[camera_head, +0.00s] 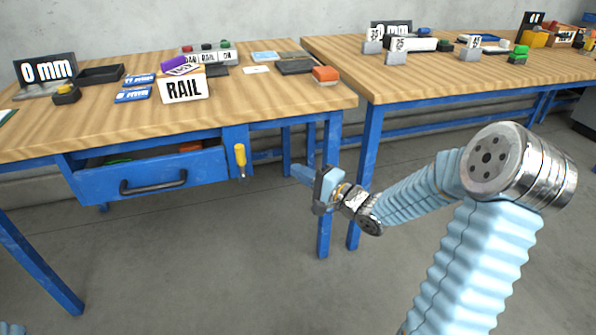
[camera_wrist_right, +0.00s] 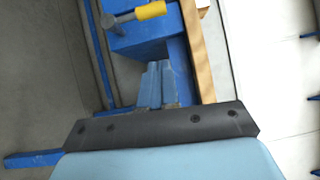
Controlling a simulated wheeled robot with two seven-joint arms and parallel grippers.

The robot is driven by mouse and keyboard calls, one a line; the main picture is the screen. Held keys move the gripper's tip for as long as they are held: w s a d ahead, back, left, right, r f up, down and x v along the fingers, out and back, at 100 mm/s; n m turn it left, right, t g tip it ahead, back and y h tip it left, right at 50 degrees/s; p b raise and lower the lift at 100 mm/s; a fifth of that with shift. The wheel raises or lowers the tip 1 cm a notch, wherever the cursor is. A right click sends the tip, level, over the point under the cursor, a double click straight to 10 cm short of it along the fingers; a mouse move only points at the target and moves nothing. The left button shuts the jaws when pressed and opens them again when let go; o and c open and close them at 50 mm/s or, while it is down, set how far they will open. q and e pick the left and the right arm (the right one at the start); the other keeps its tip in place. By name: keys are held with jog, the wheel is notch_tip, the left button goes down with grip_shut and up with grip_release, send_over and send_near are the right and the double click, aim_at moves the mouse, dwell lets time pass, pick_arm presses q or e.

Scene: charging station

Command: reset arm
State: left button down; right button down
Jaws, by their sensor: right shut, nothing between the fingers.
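My right arm comes in from the lower right of the head view. My left gripper is not in view.
The left wooden table (camera_head: 60,128) has a slightly open blue drawer (camera_head: 150,178) with a dark handle. A RAIL box (camera_head: 184,90), a 0 mm sign (camera_head: 46,71) and an orange block (camera_head: 326,75) stand on it. A second table (camera_head: 450,85) stands at right. The floor in front is clear.

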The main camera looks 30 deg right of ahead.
dwell(0.3)
jog(key=s+a+f+n+g, duration=0.1)
jog(key=a+f+g, duration=0.1)
jog(key=a+f, duration=0.35)
jog(key=a+f+n+g+h, duration=0.1)
jog(key=a+f+n+g, duration=0.15)
jog(key=f, duration=0.65)
jog(key=s+a+f+n+g, duration=0.15)
jog(key=a+f, duration=0.25)
jog(key=f, duration=0.4)
jog(key=s+a+f+n+g, duration=0.4)
jog(key=s+f, duration=0.3)
jog(key=s, duration=0.2)
jog(key=s+a+f+n+g+h, duration=0.1)
jog(key=s+a+f+n+g, duration=0.2)
jog(key=s+a+f+g, duration=0.3)
jog(key=s+f, duration=0.1)
jog(key=s, duration=0.3)
jog(key=shift+a+f+n+g, duration=0.2)
jog(key=shift+f+n+g, duration=0.1)
jog(key=shift+n, duration=0.1)
